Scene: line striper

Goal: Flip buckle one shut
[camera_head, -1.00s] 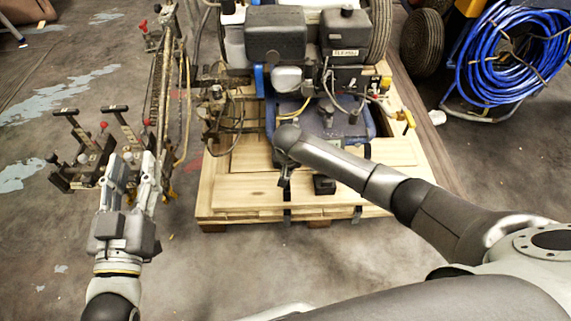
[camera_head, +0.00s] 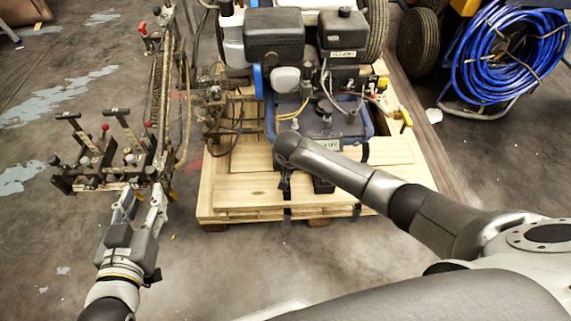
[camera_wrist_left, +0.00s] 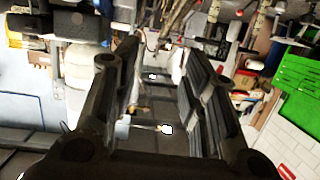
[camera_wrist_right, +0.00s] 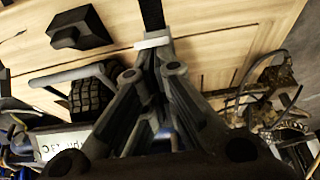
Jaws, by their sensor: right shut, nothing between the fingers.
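In the right wrist view a black strap (camera_wrist_right: 151,14) runs down the pale wooden boards to a light grey buckle-like piece (camera_wrist_right: 153,40). My right gripper (camera_wrist_right: 153,62) is shut, with its fingertips at or just below that piece; I cannot tell if they touch, or whether the buckle is open. In the head view my right gripper (camera_head: 285,182) points down over the pallet's near side, partly hidden by its arm, above a black strap (camera_head: 287,213) on the front edge. My left gripper (camera_head: 140,205) is open and empty, near the striper's lever frame; its spread fingers show in the left wrist view (camera_wrist_left: 160,85).
The wooden pallet (camera_head: 250,190) carries the line striper's engine (camera_head: 275,35). A second strap (camera_head: 357,211) crosses its front edge. A black block (camera_wrist_right: 80,28) sits on the boards. The lever frame (camera_head: 110,165) stands left. A blue hose coil (camera_head: 510,50) is at right. The front floor is clear.

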